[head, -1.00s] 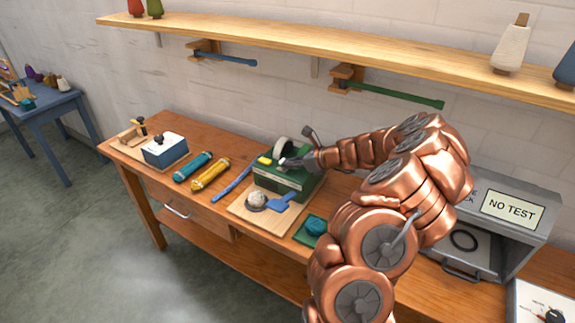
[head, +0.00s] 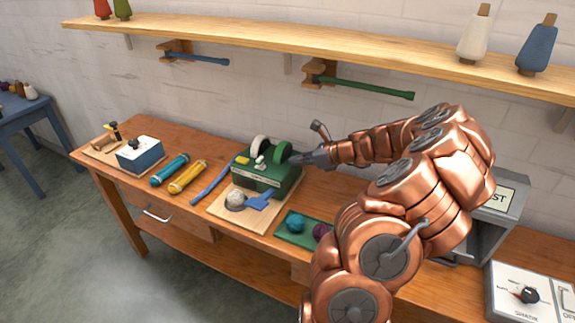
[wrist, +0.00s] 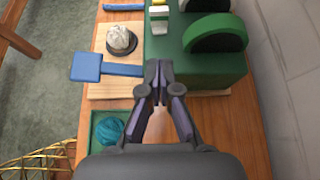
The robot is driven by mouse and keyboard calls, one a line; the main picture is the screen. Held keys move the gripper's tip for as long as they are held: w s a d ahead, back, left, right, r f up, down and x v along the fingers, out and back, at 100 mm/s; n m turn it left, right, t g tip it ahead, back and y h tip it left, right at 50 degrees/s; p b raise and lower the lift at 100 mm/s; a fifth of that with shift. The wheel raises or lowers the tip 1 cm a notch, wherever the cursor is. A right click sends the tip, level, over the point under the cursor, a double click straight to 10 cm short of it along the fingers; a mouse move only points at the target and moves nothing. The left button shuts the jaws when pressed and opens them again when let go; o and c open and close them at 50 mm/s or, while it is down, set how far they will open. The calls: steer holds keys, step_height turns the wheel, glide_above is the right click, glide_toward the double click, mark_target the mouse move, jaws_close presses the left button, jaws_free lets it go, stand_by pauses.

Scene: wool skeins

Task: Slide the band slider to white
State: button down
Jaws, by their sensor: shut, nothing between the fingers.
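A green machine box (head: 266,180) stands on a wooden board, with a white wheel (head: 258,145) and a green wheel (head: 281,152) on top. A small yellow block (head: 242,159) and a pale block (head: 260,160), likely the slider's parts, sit along its front top edge. My gripper (head: 295,158) is shut and empty at the right end of the box. In the wrist view its fingertips (wrist: 158,70) overlap the box's edge, below the pale block. Contact cannot be told.
A blue paddle (head: 262,200) and a white wool ball (head: 235,197) are before the box. A green tray (head: 290,236) with teal and purple balls lies at right. Yellow (head: 188,177) and teal (head: 169,170) skeins lie left. A shelf (head: 285,45) runs above.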

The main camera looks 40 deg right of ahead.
steer(key=shift+v, duration=1.5)
